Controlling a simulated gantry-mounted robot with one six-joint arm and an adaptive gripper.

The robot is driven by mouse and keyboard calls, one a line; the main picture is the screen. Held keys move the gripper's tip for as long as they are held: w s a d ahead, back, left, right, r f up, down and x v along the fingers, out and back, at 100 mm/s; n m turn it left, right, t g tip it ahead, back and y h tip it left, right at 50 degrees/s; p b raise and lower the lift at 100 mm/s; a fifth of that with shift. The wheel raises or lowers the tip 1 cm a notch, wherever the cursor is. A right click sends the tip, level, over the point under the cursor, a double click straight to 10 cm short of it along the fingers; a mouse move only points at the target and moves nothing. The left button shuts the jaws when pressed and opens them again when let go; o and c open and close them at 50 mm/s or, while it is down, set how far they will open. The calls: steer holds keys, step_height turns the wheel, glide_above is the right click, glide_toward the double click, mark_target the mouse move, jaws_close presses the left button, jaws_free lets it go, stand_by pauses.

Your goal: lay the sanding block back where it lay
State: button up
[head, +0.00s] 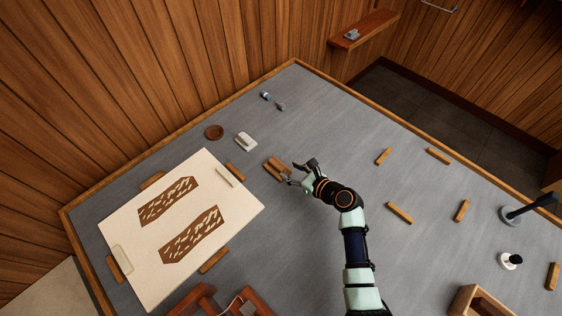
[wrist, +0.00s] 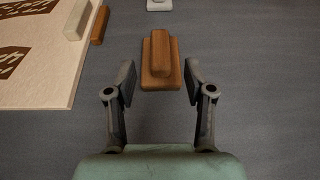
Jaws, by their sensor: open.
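A brown wooden block with a raised bar grip on a flat base, which looks like the sanding block (head: 275,170), lies on the grey table right of the pale board. In the wrist view the sanding block (wrist: 160,62) sits upright on its base, just ahead of and partly between the fingertips, with a gap on each side. My gripper (head: 291,172) is open and empty beside the block. Its two fingers also show apart in the wrist view (wrist: 160,80). I see no finger touching the block.
The pale board (head: 140,245) with two dark cut-out panels lies left, edged by wooden strips. A white block (head: 246,140) and a brown disc (head: 214,132) lie behind. Several wooden strips and a wooden box (head: 480,302) are at right.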

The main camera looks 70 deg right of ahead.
steer(key=v, duration=0.4)
steer(key=shift+s+r+p, duration=0.1)
steer(key=shift+p, duration=0.3)
steer(key=w+a+r+n+y, duration=0.2)
steer(key=w+a+r+n, duration=0.35)
steer(key=a+n, duration=0.35)
steer(key=w+a+r+n+y, duration=0.1)
steer(key=w+a+r+n, duration=0.3)
steer(key=w+a+n, duration=0.35)
steer(key=w+a+r+n+y, duration=0.2)
steer(key=w+a+r+n, duration=0.2)
steer(key=a+n, duration=0.55)
steer(key=s+a+r+n, duration=0.1)
steer(key=a+r+n, duration=0.4)
steer(key=a+n, duration=0.2)
steer(key=s+a+r+n, duration=0.2)
steer(key=a+r+n, duration=0.3)
steer(key=a+n, duration=0.2)
steer(key=shift+s+a+r, duration=0.2)
steer(key=shift+a+r, duration=0.15)
steer(key=shift+a, duration=0.75)
